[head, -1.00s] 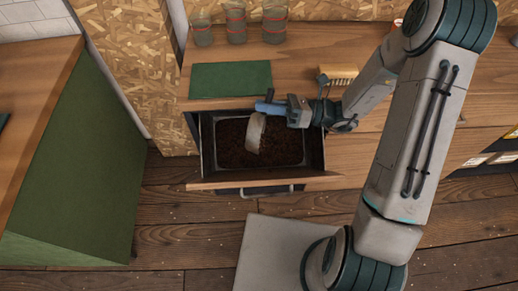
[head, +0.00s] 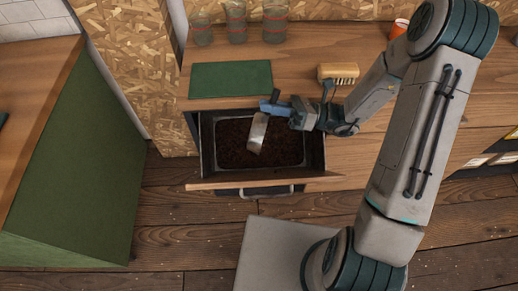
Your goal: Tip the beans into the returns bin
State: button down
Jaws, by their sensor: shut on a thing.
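My gripper (head: 291,110) is shut on the blue handle of a scoop (head: 257,133). The scoop's pale metal bowl hangs steeply tilted over the open drawer. A metal-rimmed bin (head: 213,160) sits in the drawer, and dark brown beans (head: 235,150) cover its bottom. The bowl is above the beans, and I cannot tell whether it touches them. The inside of the bowl is not clear, so I cannot tell whether it holds beans.
The pulled-out drawer (head: 230,184) juts from the wooden counter (head: 400,135). A green mat (head: 230,79), a brush (head: 338,72), several glass jars (head: 235,23) and an orange cup (head: 399,27) are on top. A green-sided counter (head: 85,165) stands at left.

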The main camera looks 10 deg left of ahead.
jog(key=shift+d+f+n+g+y+b, duration=0.2)
jog(key=shift+d+y+b, duration=0.3)
jog(key=shift+d+y, duration=0.2)
jog(key=shift+d+f+n+g+y+b, duration=0.1)
jog(key=shift+d+f+g+y+b, duration=0.1)
jog(key=shift+d+y+b, duration=0.4)
dwell(1.5)
